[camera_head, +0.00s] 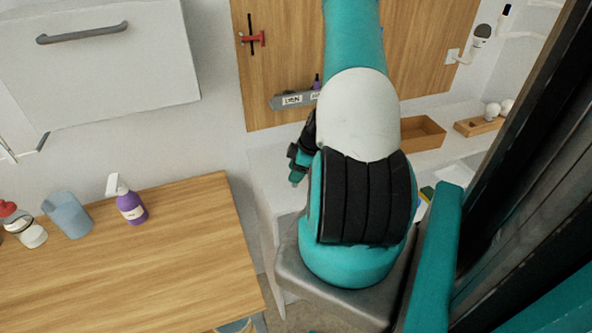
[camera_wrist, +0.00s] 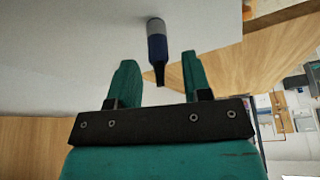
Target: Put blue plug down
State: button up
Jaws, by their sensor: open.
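The blue plug (camera_wrist: 156,47) shows in the wrist view, just beyond my fingertips and roughly centred between them. It is a slim piece with a grey end, a dark blue body and a black tip pointing towards my gripper. Its grey end lies against a white surface (camera_wrist: 80,30) in the picture; I cannot tell whether it touches it. My gripper (camera_wrist: 160,75) is open, with a gap between the fingers and the plug's body. In the head view my gripper (camera_head: 297,165) is small and partly hidden by my arm, and I cannot make out the plug there.
A wooden table (camera_head: 120,265) at the left holds a purple spray bottle (camera_head: 130,206) and a blue cup (camera_head: 67,214). A wooden box (camera_head: 424,134) and a bulb holder (camera_head: 480,125) stand on the white counter (camera_head: 270,175). A wooden panel backs it.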

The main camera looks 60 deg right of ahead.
jog(key=b+v, duration=0.4)
jog(key=v, duration=0.8)
jog(key=w+a+r+g+y, duration=0.1)
jog(key=w+a+r, duration=0.3)
jog(key=a, duration=0.5)
jog(key=w+a+r+n, duration=0.1)
jog(key=w+a+r, duration=0.25)
jog(key=a, duration=0.55)
jog(key=w+a+r+g+y, duration=0.1)
jog(key=w+a+r, duration=0.25)
jog(key=a, duration=0.55)
jog(key=s+a+r+g, duration=0.1)
jog(key=s+a+r, duration=0.2)
jog(key=s+a, duration=0.4)
jog(key=s+a+r+g, duration=0.1)
jog(key=s+a+r, duration=0.2)
jog(key=s+a, duration=0.4)
jog(key=a, duration=0.5)
jog(key=shift+s+a+r+n, duration=0.15)
jog(key=shift+a+n, duration=0.15)
jog(key=shift+a, duration=0.05)
